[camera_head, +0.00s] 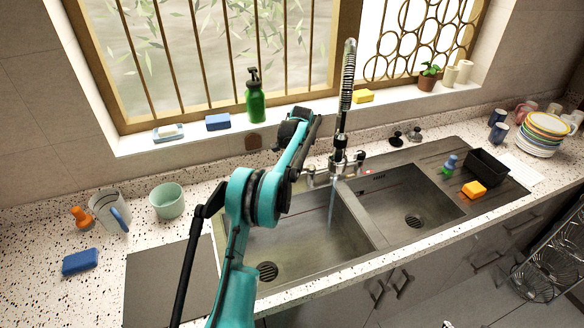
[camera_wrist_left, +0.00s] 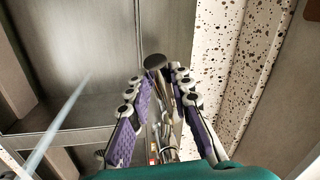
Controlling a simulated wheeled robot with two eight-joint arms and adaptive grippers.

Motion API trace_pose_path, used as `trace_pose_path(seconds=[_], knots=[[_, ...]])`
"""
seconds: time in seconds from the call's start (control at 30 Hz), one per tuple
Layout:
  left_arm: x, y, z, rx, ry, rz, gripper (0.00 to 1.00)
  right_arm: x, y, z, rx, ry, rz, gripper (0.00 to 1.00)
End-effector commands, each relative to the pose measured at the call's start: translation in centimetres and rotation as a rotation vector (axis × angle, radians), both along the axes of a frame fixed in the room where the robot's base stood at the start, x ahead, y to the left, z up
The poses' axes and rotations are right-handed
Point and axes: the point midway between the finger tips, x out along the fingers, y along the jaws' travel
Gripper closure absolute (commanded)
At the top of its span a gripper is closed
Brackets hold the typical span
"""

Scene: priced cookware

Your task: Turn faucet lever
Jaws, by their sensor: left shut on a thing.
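The faucet (camera_head: 338,162) stands behind the double sink, with a tall coiled spout (camera_head: 348,75) rising from it. A thin stream of water falls into the sink and also shows at the left of the wrist view. My left arm reaches over the left basin to the faucet's left side. In the left wrist view, the two purple-padded fingers of my left gripper (camera_wrist_left: 160,80) stand on either side of faucet parts (camera_wrist_left: 168,132), with a dark round end (camera_wrist_left: 154,62) between the tips. The arm hides the fingertips in the head view. My right gripper is not in view.
The sink has a left basin (camera_head: 290,258) and a right basin (camera_head: 400,200). A green soap bottle (camera_head: 255,100) and sponges stand on the sill.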

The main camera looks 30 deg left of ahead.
Motion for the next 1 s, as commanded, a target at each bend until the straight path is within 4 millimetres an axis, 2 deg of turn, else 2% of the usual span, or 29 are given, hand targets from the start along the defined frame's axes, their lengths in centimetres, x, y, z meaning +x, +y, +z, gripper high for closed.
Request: trace_pose_path(seconds=[0.13,0.17,0.2,0.23,0.5,0.63,0.77,1.0], knots=[[0.0,0.0,0.0,0.000,-0.001,-0.001,1.00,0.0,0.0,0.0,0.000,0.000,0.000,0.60],[0.0,0.0,0.0,0.000,-0.001,-0.001,0.72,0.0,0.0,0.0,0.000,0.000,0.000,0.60],[0.0,0.0,0.0,0.000,-0.001,-0.001,0.61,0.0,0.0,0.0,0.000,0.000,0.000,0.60],[0.0,0.0,0.0,0.000,-0.001,-0.001,0.58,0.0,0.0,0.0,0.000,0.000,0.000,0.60],[0.0,0.0,0.1,0.000,-0.001,-0.002,0.58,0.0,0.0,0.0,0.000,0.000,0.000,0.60],[0.0,-0.1,0.9,0.000,0.000,-0.003,0.58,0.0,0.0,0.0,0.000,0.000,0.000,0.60],[-0.3,-0.5,3.1,0.000,0.000,-0.003,0.58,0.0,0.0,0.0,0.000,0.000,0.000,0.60],[-0.7,-1.4,8.3,0.000,0.000,-0.003,0.58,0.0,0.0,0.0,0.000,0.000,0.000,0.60]])
